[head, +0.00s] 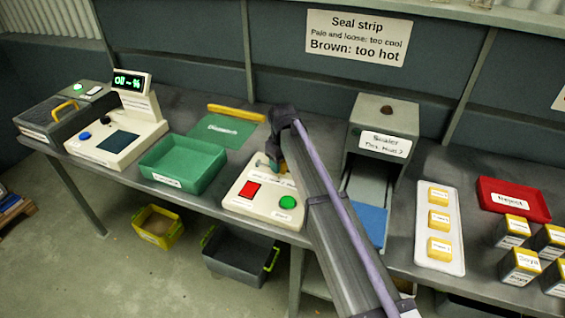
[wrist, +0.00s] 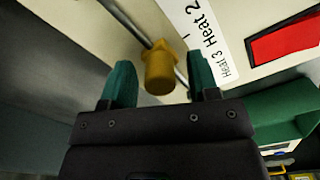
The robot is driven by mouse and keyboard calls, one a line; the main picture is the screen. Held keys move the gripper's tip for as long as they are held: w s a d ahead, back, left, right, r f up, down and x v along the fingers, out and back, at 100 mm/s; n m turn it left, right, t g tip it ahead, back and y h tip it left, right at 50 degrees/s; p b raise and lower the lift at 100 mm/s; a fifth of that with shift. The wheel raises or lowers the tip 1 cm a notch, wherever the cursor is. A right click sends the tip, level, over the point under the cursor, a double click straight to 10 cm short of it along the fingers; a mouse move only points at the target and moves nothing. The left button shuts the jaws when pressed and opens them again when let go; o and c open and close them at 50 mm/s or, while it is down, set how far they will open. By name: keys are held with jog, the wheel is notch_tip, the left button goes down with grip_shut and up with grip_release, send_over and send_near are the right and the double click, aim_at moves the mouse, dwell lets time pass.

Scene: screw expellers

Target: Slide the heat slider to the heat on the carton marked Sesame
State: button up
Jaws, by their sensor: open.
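The heat slider's yellow knob (wrist: 160,72) sits on a metal rod beside a white strip (wrist: 207,35) reading Heat 3 and Heat 2. The knob is nearer the Heat 3 end in the wrist view. My gripper (wrist: 162,80) is open, with a green fingertip on each side of the knob; I cannot tell whether either touches it. In the head view my gripper (head: 273,165) is at the back of the cream control box (head: 236,203), and my arm hides part of it. Yellow-topped cartons (head: 521,262) stand at the far right; one reads Soya. I cannot make out Sesame.
The control box has a red button (head: 249,190) and a green button (head: 287,202). A green tray (head: 183,163) is left of it. The grey sealer (head: 381,133), white tray (head: 440,258) and red tray (head: 511,200) are to the right.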

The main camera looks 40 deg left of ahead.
jog(key=shift+r, duration=0.1)
notch_tip(320, 180, up, 11)
jog(key=p, duration=1.1)
jog(key=shift+f, duration=0.2)
jog(key=s+d+m, duration=0.2)
jog(key=d+m, duration=0.3)
jog(key=d, duration=1.6)
jog(key=s+d+m, duration=0.3)
jog(key=d+m, duration=0.2)
jog(key=d, duration=1.7)
jog(key=s+d+m, duration=0.2)
jog(key=d+m, duration=0.4)
jog(key=d, duration=1.5)
jog(key=shift+s+d, duration=0.15)
jog(key=shift+d, duration=0.05)
